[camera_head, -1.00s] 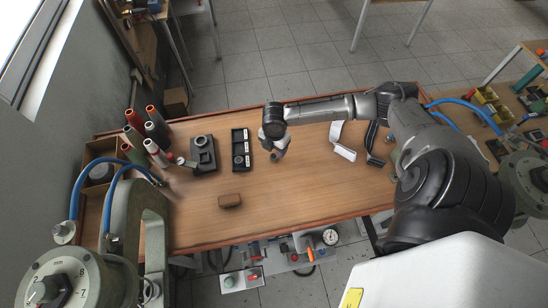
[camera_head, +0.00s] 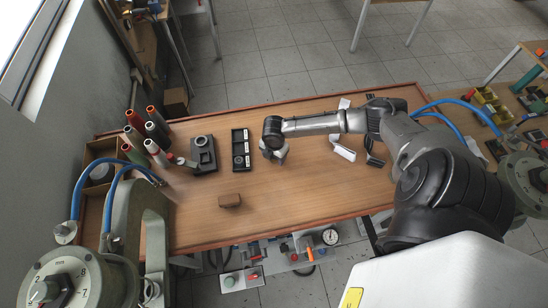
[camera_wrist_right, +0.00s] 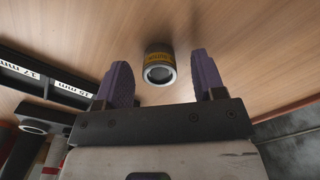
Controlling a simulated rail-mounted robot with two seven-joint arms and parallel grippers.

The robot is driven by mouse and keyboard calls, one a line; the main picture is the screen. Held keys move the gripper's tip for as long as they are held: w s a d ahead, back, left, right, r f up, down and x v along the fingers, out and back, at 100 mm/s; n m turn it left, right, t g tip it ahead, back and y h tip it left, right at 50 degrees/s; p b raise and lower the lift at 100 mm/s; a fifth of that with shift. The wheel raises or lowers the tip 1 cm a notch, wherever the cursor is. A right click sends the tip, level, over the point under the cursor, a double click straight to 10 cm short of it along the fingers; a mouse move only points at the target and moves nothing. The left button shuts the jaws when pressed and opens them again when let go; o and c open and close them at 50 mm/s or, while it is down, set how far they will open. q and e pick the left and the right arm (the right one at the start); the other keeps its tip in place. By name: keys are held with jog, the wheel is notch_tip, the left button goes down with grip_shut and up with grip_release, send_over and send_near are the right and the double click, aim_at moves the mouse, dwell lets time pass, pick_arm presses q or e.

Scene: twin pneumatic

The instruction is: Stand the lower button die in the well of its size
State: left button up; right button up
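A short dark cylindrical die (camera_wrist_right: 159,64) with a pale metal rim and a yellow label band is on the wooden table in the right wrist view. It lies ahead of and between the two purple fingers of my right gripper (camera_wrist_right: 160,78), which is open; I see no contact. In the head view my right gripper (camera_head: 276,157) is low over the table, right of a narrow black rack (camera_head: 241,136) with several wells. The rack, with white labels, also shows at the left of the wrist view (camera_wrist_right: 50,97). My left gripper is not in view.
A black fixture (camera_head: 203,155) with a ring stands left of the rack. A brown block (camera_head: 230,201) lies nearer the front edge. Several red, green and grey cylinders (camera_head: 152,130) stand at the left. White and black bent parts (camera_head: 343,147) lie at the right.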

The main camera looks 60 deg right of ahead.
jog(key=c, duration=1.1)
jog(key=shift+r, duration=0.2)
